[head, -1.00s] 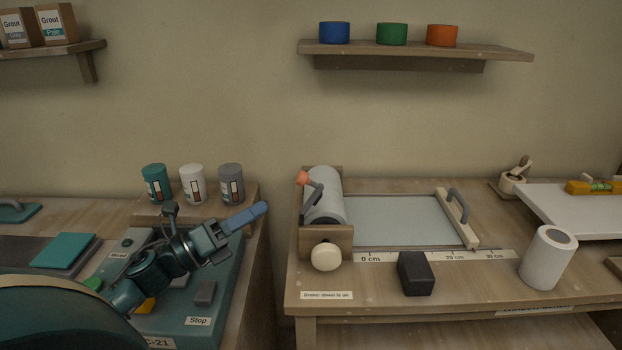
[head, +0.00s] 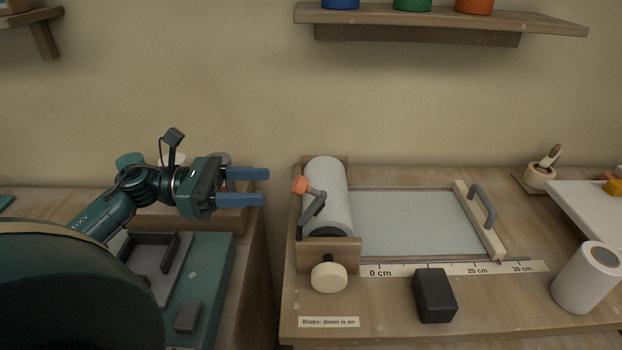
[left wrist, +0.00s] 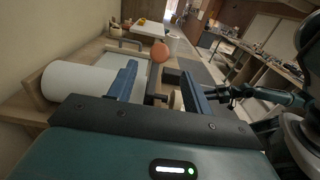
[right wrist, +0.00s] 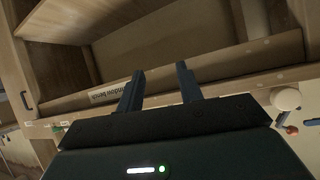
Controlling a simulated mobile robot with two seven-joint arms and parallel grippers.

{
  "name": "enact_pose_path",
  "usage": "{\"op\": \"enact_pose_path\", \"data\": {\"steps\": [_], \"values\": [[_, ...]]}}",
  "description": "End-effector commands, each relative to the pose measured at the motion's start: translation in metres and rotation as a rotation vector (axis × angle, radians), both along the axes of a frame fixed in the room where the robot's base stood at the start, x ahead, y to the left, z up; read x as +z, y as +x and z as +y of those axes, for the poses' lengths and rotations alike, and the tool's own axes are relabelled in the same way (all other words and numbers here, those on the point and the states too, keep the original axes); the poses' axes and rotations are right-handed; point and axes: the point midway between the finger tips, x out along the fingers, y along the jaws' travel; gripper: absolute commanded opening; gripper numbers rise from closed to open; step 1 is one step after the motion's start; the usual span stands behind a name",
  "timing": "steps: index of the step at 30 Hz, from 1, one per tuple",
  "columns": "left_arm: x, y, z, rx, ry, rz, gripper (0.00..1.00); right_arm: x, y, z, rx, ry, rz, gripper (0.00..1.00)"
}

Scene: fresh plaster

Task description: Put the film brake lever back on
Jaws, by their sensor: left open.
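A label (head: 329,322) on the bench edge reads "Brake: down is on". My left gripper (head: 265,186) is open and empty, left of the orange knob and apart from it. In the left wrist view the knob (left wrist: 162,50) shows ahead between the fingers, with the roll (left wrist: 80,80) to the left. My right gripper (right wrist: 160,72) is open and empty, in front of the bench.
A cream round knob (head: 329,277) is on the roll stand's front. A black block (head: 435,295) and a white roll (head: 587,276) stand on the bench. A grey-handled bar (head: 480,220) lies across the film. A gap separates the left teal machine (head: 208,290) from the bench.

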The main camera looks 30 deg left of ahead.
Motion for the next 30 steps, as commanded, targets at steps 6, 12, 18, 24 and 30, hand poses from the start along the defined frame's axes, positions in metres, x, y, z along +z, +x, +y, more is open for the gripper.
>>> {"op": "enact_pose_path", "data": {"steps": [6, 12, 18, 24, 30], "values": [[0.004, 0.024, -0.04, -0.003, 0.0, -0.002, 0.5, 0.008, -0.002, -0.003, 0.01, -0.028, 0.003, 0.36], [0.003, 0.041, -0.067, -0.001, 0.0, -0.002, 0.5, 0.008, -0.003, -0.004, 0.009, -0.036, 0.015, 0.36], [0.002, 0.051, -0.082, 0.001, -0.001, -0.001, 0.5, 0.008, -0.001, -0.007, -0.006, -0.037, 0.022, 0.36], [0.0, 0.053, -0.086, 0.001, -0.001, 0.001, 0.5, 0.009, 0.001, -0.007, -0.016, -0.031, 0.021, 0.36], [0.0, 0.053, -0.086, 0.001, -0.001, 0.001, 0.48, 0.008, 0.001, -0.007, -0.016, -0.032, 0.022, 0.36]]}}
